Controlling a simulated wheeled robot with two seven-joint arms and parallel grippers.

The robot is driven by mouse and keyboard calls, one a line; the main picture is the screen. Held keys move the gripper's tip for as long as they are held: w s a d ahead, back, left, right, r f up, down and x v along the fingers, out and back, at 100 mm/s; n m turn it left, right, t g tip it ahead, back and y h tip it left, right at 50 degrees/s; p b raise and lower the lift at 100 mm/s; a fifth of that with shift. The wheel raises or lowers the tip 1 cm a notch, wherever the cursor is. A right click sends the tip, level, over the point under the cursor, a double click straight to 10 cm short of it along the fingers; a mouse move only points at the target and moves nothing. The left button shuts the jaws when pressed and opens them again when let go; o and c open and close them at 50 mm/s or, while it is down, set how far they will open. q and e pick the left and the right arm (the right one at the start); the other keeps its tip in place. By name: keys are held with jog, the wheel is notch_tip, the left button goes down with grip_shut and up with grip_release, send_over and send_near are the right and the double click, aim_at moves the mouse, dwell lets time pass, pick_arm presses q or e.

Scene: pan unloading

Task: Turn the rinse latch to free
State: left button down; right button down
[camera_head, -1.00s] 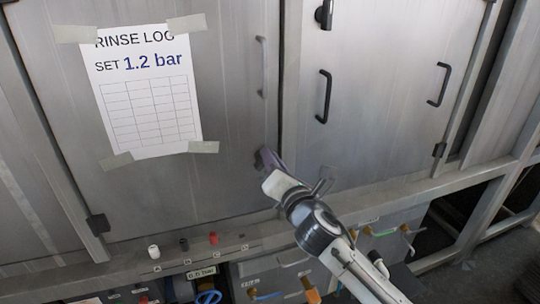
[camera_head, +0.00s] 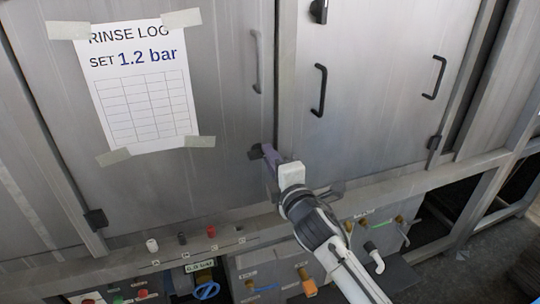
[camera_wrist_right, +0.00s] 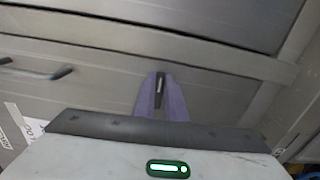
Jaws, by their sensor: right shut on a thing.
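The rinse latch (camera_head: 254,152) is a small dark piece low on the right edge of the left metal door, the one with the paper sheet. My right gripper (camera_head: 269,154) reaches up to it from the lower right, its purple fingers shut on it and hiding part of it. In the right wrist view the dark latch handle (camera_wrist_right: 159,89) stands between the two purple fingers. The latch's exact angle is hard to read behind the fingers. My left gripper is not in view.
A "RINSE LOG, SET 1.2 bar" sheet (camera_head: 146,95) is taped to the left door. A grey handle (camera_head: 256,62) is above the latch. The right door has black handles (camera_head: 319,90). Below are a ledge with small knobs (camera_head: 211,231) and a gauge display (camera_head: 199,266).

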jog(key=shift+f+m, duration=0.1)
jog(key=shift+m, duration=0.2)
dwell(0.4)
jog(key=c, duration=1.8)
grip_release()
jog(key=v, duration=1)
jog(key=shift+s, duration=0.15)
